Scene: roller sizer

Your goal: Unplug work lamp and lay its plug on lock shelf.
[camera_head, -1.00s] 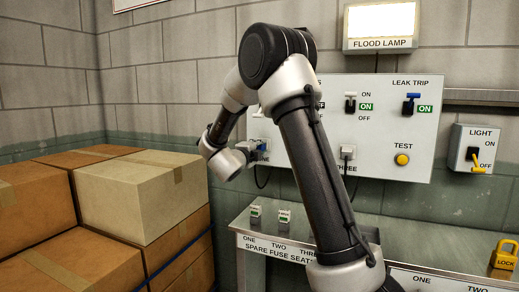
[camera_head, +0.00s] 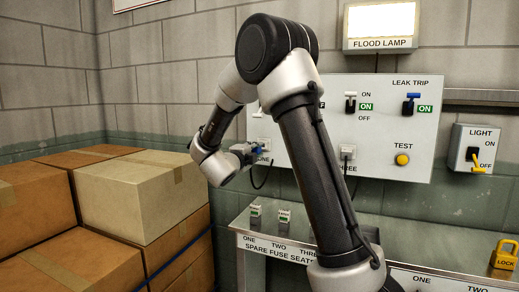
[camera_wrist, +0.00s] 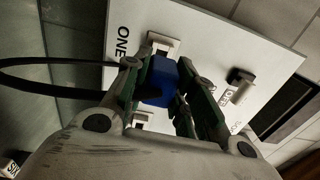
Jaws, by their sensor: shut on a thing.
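My gripper (camera_wrist: 166,82) is shut on a blue plug (camera_wrist: 161,82), with its black cable (camera_wrist: 50,62) looping off to the left in the wrist view. The plug is right in front of the white socket (camera_wrist: 163,42) marked ONE; I cannot tell whether its pins are still inside. No work lamp is identifiable. A yellow lock (camera_head: 504,254) labelled LOCK stands at the right end of the metal bench (camera_head: 440,245).
The white panel (camera_head: 385,130) carries switches, a yellow TEST button (camera_head: 402,160) and a plug (camera_head: 347,153) at socket THREE. A lit flood lamp (camera_head: 381,22) is above. Cardboard boxes (camera_head: 140,195) fill the left. Two small fuses (camera_head: 284,216) stand on the bench's left part.

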